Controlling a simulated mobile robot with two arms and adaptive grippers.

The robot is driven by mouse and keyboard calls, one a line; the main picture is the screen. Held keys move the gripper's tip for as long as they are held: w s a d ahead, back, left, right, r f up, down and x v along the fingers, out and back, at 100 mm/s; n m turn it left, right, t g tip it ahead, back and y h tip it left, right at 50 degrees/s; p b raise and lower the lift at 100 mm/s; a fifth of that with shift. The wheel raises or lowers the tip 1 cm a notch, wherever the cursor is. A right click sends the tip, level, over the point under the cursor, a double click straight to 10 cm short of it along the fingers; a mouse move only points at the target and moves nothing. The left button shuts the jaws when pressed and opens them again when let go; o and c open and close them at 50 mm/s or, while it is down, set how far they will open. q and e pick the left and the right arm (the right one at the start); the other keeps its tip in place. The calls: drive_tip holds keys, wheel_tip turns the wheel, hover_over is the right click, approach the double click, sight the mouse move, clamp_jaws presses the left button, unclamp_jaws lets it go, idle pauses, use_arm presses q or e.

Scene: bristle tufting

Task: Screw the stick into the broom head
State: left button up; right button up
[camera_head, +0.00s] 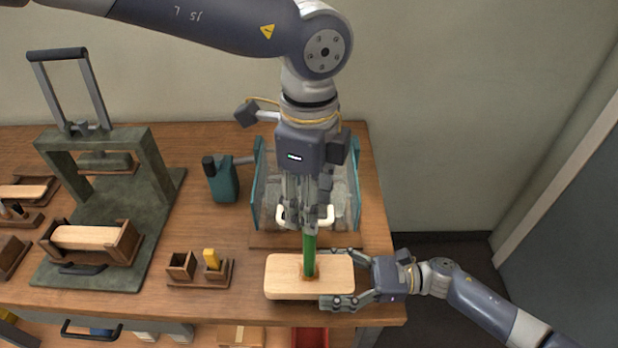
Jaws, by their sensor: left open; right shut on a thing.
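The broom head (283,284) is a pale wooden block with rounded corners, near the front right of the workbench. My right gripper (336,281) comes from the right and is shut on its right end, one finger at the back and one at the front. The green stick (309,254) stands upright with its lower end at a small brown socket in the middle of the block. How deep it sits cannot be seen. My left gripper (308,225) points down around the top of the stick, open, and hides the stick's upper part.
A clear-walled container with teal sides (258,188) stands behind the broom head. A teal bottle-shaped tool (222,181), a small wooden holder (183,268) and a dark green press (160,170) are to the left. The bench's front edge is close to the broom head.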

use_arm(q)
wheel_tip(320, 180, down, 7)
idle(0.3)
drive_tip(key=shift+r, duration=0.1)
drive_tip(key=shift+c, duration=0.6)
